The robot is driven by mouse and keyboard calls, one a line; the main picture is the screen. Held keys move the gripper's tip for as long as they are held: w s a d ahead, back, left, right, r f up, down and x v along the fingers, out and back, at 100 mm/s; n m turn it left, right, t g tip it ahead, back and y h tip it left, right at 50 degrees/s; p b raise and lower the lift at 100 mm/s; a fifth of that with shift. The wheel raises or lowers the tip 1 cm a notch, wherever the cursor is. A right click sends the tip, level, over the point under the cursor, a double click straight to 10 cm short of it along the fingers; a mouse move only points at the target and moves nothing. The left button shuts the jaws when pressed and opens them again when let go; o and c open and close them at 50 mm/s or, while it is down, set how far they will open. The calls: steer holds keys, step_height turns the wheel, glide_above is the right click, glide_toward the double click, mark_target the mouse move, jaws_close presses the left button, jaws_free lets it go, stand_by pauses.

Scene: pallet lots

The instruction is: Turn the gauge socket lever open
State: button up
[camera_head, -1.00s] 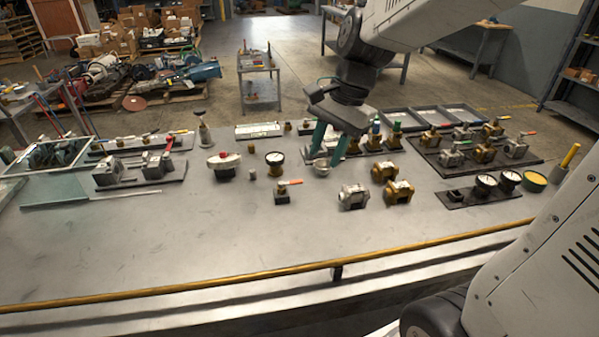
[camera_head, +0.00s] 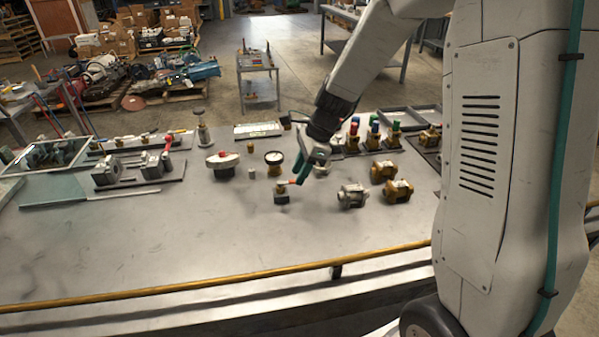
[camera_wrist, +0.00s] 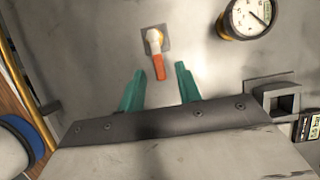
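A small valve with an orange-tipped lever (camera_head: 282,192) stands on the bench, in front of a round gauge (camera_head: 274,158). In the wrist view the lever's orange handle (camera_wrist: 158,66) points toward my gripper, and its pale elbow sits on a square base plate (camera_wrist: 153,39). My gripper (camera_wrist: 159,69) is open, with its green fingers on either side of the handle's end and gaps on both sides. In the head view my gripper (camera_head: 300,169) is just right of the lever and hides part of it. I cannot tell the exact height gap.
A valve body (camera_head: 352,196) and brass valves (camera_head: 397,190) stand to the right. A red-and-white handwheel valve (camera_head: 223,162) stands to the left. In the wrist view a dial gauge (camera_wrist: 250,17) and a square grey socket (camera_wrist: 277,97) are at the right. The front of the bench is clear.

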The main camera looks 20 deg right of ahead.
steer(key=shift+a+f, duration=0.15)
steer(key=shift+f, duration=0.2)
jaws_close()
